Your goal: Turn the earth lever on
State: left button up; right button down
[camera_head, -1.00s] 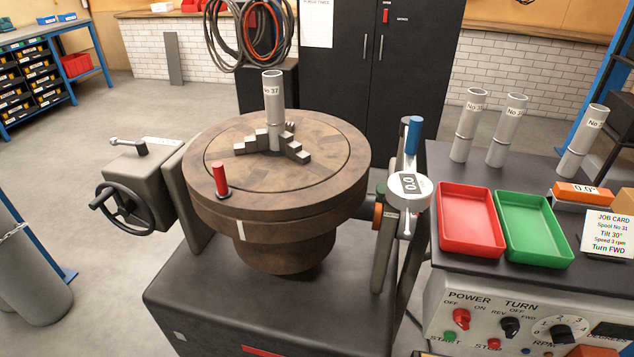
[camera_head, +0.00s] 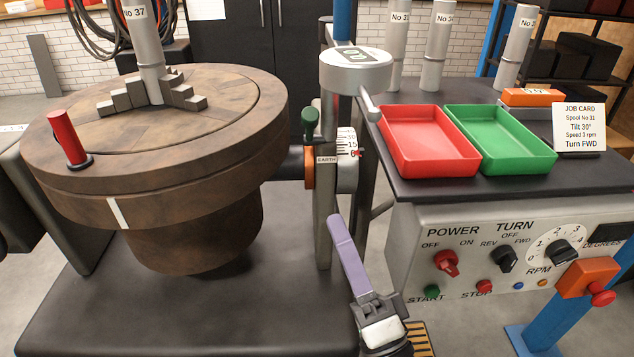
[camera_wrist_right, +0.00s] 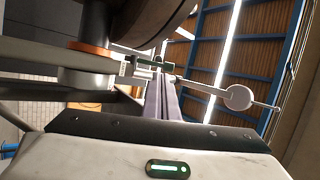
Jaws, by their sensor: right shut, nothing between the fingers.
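The earth lever (camera_head: 310,122) has a dark green knob and stands up beside the upright post, above a small "EARTH" label (camera_head: 326,160). A white graduated dial (camera_head: 347,158) and an orange collar (camera_head: 309,168) sit at the same pivot. My right gripper (camera_head: 335,222) has purple fingers closed together, pointing up, below the label and in front of the post. It is empty and appears apart from the lever. The fingers also show in the right wrist view (camera_wrist_right: 164,90), with a small green part (camera_wrist_right: 150,64) just beyond their tips. My left gripper is out of view.
The round brown table (camera_head: 150,210) with a red peg (camera_head: 68,138) stands left. A round grey gauge (camera_head: 356,68) with a crank overhangs the post top. Red (camera_head: 428,165) and green (camera_head: 515,165) trays and the control panel (camera_head: 420,268) are right.

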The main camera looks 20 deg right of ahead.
aim_at(311, 128)
jog(key=shift+m+t+h, duration=0.3)
jog(key=shift+m+h, duration=0.1)
jog(key=shift+m, duration=0.4)
jog(key=x, duration=0.4)
jog(key=p+x, duration=0.1)
jog(key=x, duration=0.4)
jog(key=d+x, duration=0.1)
jog(key=x, duration=0.4)
jog(key=shift+s+r, duration=0.15)
jog(key=shift+r, duration=0.3)
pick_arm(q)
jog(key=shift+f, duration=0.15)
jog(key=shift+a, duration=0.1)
